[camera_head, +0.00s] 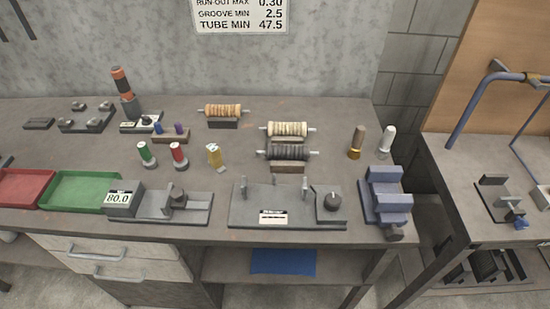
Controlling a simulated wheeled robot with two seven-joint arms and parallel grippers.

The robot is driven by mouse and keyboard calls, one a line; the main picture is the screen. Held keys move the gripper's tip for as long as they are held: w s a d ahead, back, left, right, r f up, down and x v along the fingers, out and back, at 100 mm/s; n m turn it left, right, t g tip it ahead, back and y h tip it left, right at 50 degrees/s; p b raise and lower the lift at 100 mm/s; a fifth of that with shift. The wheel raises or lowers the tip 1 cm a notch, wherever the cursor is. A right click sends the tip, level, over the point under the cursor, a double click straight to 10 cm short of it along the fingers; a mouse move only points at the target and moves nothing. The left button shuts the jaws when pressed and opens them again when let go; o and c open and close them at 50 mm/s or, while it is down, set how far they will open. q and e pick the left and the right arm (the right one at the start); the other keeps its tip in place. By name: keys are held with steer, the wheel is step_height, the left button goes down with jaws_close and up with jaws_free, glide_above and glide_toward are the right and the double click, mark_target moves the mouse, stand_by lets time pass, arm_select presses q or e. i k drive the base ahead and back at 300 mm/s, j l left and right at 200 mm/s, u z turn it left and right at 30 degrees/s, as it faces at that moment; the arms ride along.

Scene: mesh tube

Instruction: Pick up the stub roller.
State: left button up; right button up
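Three ribbed rollers with metal shaft ends lie level on small dark stands on the grey workbench (345,125). A tan-brown roller (223,111) is at the back middle. A cream roller (288,129) is to its right and nearer. A dark grey roller (287,152) is just in front of the cream one, on a stand with a brownish block. I cannot tell for sure which is the stub roller; no label names it. Neither of my grippers is in view.
In front of the rollers stand a fixture plate (285,215) with upright posts and a blue-grey vise (387,195). Small bottles (213,156), a green tray (83,188) and a red tray (25,187) are to the left. Two handled tools (357,142) stand right of the rollers.

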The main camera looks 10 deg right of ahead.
mark_target(274, 152)
steer(key=k+l+u, duration=0.15)
steer(key=u, duration=0.2)
steer(key=k+u, duration=0.35)
steer(key=i+l, duration=0.05)
steer(key=i, duration=0.05)
